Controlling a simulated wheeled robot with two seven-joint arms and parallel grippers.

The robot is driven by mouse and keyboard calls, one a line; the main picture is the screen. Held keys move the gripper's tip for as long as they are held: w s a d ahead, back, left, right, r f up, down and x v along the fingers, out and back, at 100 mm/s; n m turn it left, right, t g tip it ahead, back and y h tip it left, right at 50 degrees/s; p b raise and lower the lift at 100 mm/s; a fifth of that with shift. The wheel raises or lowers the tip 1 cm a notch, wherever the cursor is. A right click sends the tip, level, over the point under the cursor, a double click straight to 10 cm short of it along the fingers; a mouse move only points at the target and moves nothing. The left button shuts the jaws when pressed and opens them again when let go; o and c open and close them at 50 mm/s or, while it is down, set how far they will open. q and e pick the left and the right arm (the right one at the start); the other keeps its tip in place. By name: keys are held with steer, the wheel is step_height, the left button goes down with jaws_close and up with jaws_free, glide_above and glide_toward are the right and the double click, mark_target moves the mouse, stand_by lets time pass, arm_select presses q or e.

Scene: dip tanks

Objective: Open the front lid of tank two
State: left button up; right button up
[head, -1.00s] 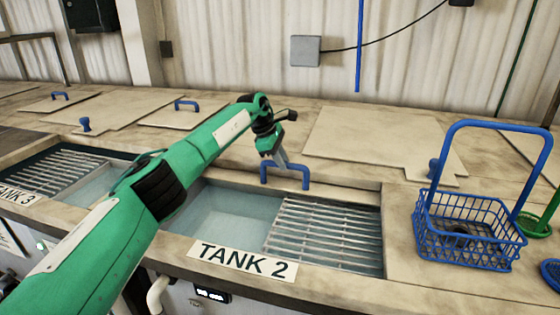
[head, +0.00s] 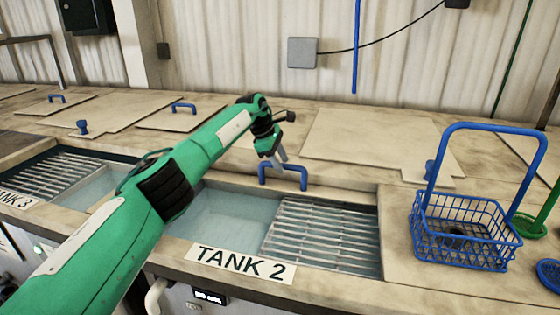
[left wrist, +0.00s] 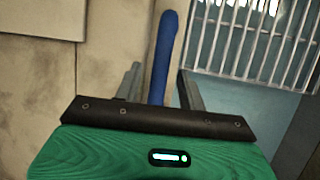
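Tank two, marked by its TANK 2 sign (head: 240,264), has its front opening uncovered, with pale water (head: 215,222) and a slatted metal rack (head: 322,232) showing. A blue bar handle (head: 293,174) stands at the back edge of this opening; how much of the front lid lies under it is hard to tell. My left gripper (head: 276,162) is at the handle. In the left wrist view the blue handle (left wrist: 163,60) lies between the two fingers of my left gripper (left wrist: 160,85), which stand apart with a gap visible. My right gripper is out of view.
A blue wire basket (head: 465,235) with a tall handle stands on the counter to the right. A larger lid panel (head: 365,140) lies behind the handle. Tank three (head: 50,175) is at the left, also uncovered. A blue hanging rod (head: 356,45) is at the back.

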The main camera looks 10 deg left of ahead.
arm_select(q)
steer(key=shift+a+r, duration=0.25)
steer(key=shift+r, duration=0.1)
steer(key=b+v, duration=0.2)
steer(key=v, duration=1.1)
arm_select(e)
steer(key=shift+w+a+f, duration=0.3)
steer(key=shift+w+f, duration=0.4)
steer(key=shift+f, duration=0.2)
arm_select(q)
steer(key=shift+d, duration=0.1)
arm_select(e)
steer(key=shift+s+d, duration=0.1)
